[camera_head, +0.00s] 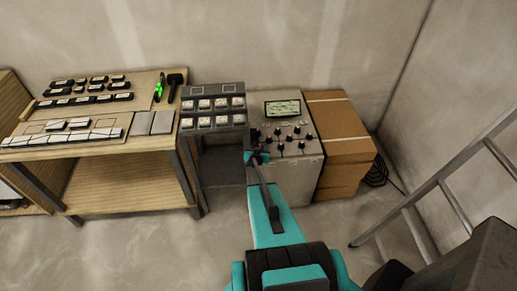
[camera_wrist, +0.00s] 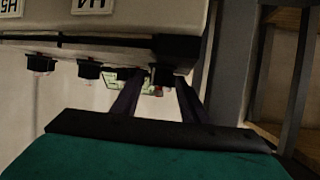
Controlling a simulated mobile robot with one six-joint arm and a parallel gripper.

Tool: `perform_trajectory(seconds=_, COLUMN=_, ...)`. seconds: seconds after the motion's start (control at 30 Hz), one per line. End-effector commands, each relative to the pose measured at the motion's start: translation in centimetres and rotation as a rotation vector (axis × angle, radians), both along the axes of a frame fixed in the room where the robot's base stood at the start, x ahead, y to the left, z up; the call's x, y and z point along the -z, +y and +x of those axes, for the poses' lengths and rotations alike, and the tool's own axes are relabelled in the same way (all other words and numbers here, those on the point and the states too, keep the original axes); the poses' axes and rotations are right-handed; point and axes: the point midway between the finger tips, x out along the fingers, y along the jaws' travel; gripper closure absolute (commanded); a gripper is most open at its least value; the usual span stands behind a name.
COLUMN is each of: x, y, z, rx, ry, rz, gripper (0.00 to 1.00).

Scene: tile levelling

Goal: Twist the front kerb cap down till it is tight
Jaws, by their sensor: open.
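The grey console (camera_head: 290,175) has several black knob-like caps on its top, such as this cap (camera_head: 302,144). My gripper (camera_head: 257,157) is at its front left corner. In the wrist view, which appears upside down, the console's pale front (camera_wrist: 115,22) carries white labels. Black caps line its edge, among them one cap (camera_wrist: 88,69). Another black cap (camera_wrist: 162,76), with a small red part, sits between the spread fingers of my gripper (camera_wrist: 157,98). Contact cannot be told. No label reads as kerb, so I cannot tell which is the front kerb cap.
A green screen (camera_head: 282,108) stands at the console's back. A dark rack (camera_head: 214,88) of white-topped pieces is close on the left, beside a wooden bench (camera_head: 120,165) with tiles. Cardboard boxes (camera_head: 343,150) and a ladder (camera_head: 430,190) are on the right.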

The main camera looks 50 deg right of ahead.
Motion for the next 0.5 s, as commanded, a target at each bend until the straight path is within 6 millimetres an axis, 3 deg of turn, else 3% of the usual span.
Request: perform_trajectory(seconds=0.5, x=-1.2, y=2.5, z=-1.7, rx=-0.004, ry=0.001, rz=0.0, gripper=0.57)
